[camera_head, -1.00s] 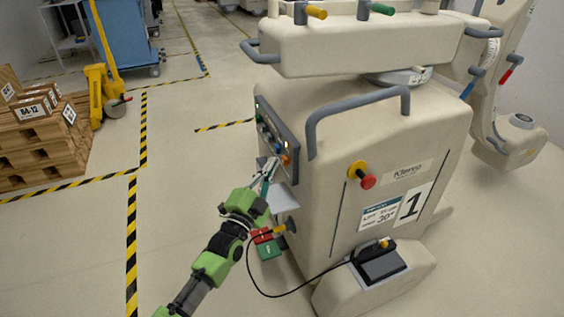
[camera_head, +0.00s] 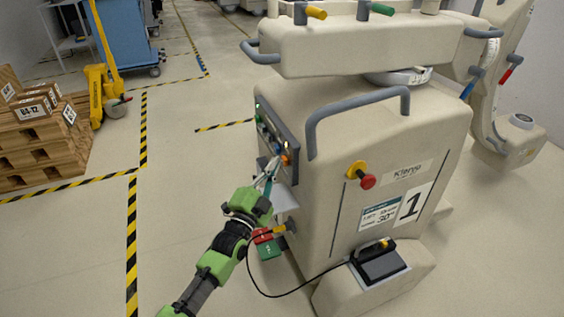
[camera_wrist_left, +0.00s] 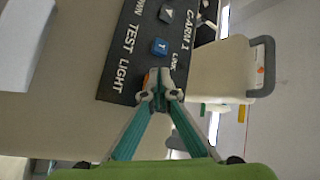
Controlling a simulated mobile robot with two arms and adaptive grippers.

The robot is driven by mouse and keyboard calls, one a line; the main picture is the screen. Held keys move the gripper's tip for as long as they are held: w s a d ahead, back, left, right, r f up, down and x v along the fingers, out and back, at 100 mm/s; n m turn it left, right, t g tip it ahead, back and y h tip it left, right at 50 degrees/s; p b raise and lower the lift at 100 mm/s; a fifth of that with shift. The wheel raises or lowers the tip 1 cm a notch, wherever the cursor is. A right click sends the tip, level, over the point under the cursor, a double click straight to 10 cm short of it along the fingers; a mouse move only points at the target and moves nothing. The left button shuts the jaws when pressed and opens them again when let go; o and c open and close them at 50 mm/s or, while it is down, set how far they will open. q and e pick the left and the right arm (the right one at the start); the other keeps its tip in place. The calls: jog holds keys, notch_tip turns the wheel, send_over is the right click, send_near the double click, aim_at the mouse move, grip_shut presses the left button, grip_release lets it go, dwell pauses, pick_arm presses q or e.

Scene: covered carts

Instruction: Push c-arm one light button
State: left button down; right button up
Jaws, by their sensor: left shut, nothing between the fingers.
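The C-arm unit marked 1 (camera_head: 385,120) carries a dark control panel (camera_head: 277,133) on its left side. In the left wrist view the panel (camera_wrist_left: 128,45) reads "C-ARM 1" and "TEST LIGHT". It has an arrow button (camera_wrist_left: 167,14), a blue button (camera_wrist_left: 159,46) and an orange button (camera_wrist_left: 147,78) beside the word LIGHT. The orange button is mostly hidden behind my fingertips. My left gripper (camera_head: 273,165) is shut and empty, its tips at the panel's lower end; it also shows in the left wrist view (camera_wrist_left: 160,92). I cannot tell whether the tips touch the button. My right gripper is out of view.
A grey handle (camera_head: 357,110) curves above the unit's front. Red and green tags (camera_head: 267,245) hang below my gripper. Boxes on pallets (camera_head: 40,140) stand far left; floor between is clear.

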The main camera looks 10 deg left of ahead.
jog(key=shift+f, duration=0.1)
pick_arm(q)
jog(key=shift+w+d, duration=0.15)
jog(key=shift+d, duration=0.05)
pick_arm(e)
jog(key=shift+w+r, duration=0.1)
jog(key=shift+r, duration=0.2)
pick_arm(q)
jog(key=shift+a, duration=0.1)
jog(key=shift+s+a+p, duration=0.35)
jog(key=shift+s+a, duration=0.05)
jog(key=shift+a, duration=0.05)
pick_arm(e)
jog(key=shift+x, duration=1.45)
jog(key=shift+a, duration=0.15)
pick_arm(q)
jog(key=shift+s+a+p, duration=0.35)
jog(key=shift+s+a, duration=0.2)
jog(key=shift+a, duration=0.3)
jog(key=shift+s+a+p, duration=0.3)
jog(key=shift+s+a, duration=0.25)
jog(key=shift+a, duration=0.25)
jog(key=shift+s+a+p, duration=0.35)
jog(key=shift+s+a, duration=0.2)
jog(key=shift+a, duration=0.3)
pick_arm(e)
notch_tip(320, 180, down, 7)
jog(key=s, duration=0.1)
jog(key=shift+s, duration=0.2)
